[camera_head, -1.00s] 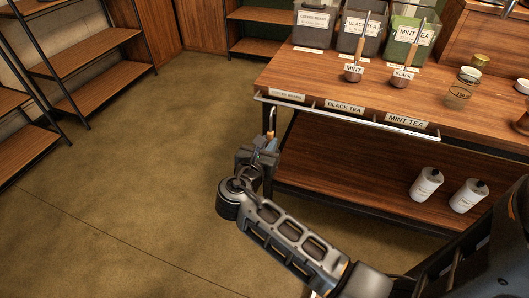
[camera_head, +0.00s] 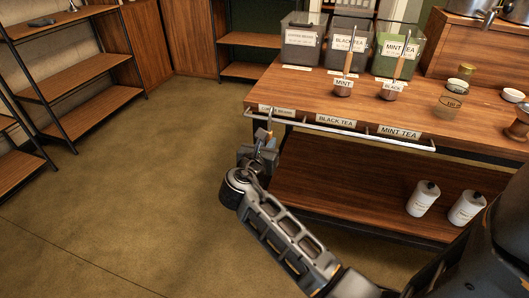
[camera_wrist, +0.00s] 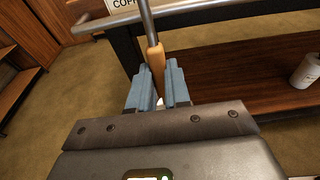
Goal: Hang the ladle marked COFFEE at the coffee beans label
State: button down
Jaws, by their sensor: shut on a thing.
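My gripper (camera_head: 266,142) is shut on the wooden handle of a ladle (camera_wrist: 155,58), just in front of the counter's left front corner. The ladle's metal rod runs up from the handle. In the head view its upper end overlaps the coffee beans label (camera_head: 284,111) and the rail (camera_head: 340,123); I cannot tell whether it touches the rail. The wrist view shows the rod crossing in front of the rail (camera_wrist: 110,22) and part of the label (camera_wrist: 121,3). The ladle's bowl and any marking on it are hidden. My gripper (camera_wrist: 158,84) shows both fingers around the handle.
Ladles marked MINT (camera_head: 343,84) and BLACK (camera_head: 392,87) stand on the counter (camera_head: 300,95). Black tea (camera_head: 336,121) and mint tea (camera_head: 399,132) labels sit along the rail. Bins stand behind. White bottles (camera_head: 423,199) are on the lower shelf. The floor at left is clear.

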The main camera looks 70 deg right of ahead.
jog(key=shift+d+f+b, duration=0.1)
jog(key=shift+d+b, duration=0.2)
jog(key=shift+d, duration=0.4)
jog(key=shift+d+f, duration=0.1)
jog(key=shift+f, duration=0.05)
jog(key=shift+f+b, duration=0.6)
jog(key=shift+f, duration=0.55)
jog(key=c, duration=1)
grip_release()
jog(key=p+v, duration=0.1)
jog(key=v, duration=0.6)
jog(key=shift+a, duration=0.4)
